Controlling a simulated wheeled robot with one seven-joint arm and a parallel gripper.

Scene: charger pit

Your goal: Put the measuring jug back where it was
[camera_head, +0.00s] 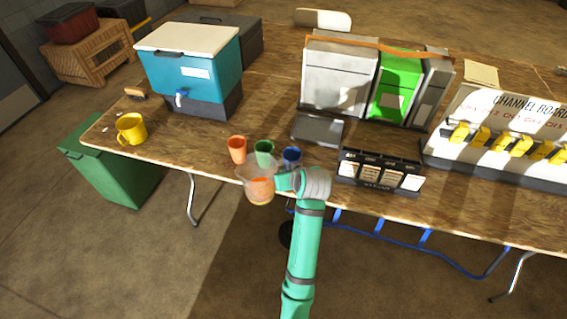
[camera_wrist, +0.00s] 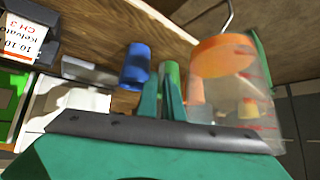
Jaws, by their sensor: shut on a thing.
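The clear measuring jug (camera_head: 257,185) is at the front edge of the table, just left of my gripper (camera_head: 284,180). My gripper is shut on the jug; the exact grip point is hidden. In the wrist view the jug (camera_wrist: 262,105) fills the right side, beside my fingers (camera_wrist: 163,98). Orange shows through its wall, and I cannot tell whether it is liquid. An orange cup (camera_head: 237,150), a green cup (camera_head: 264,153) and a blue cup (camera_head: 291,157) stand in a row behind the jug.
A yellow mug (camera_head: 131,129) stands at the left end of the wooden table (camera_head: 190,145). A teal cooler (camera_head: 195,65) with a tap is behind. A black card rack (camera_head: 378,172) is right of my gripper, and a grey tray (camera_head: 318,128) lies behind the cups. A green bin (camera_head: 125,180) is on the floor.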

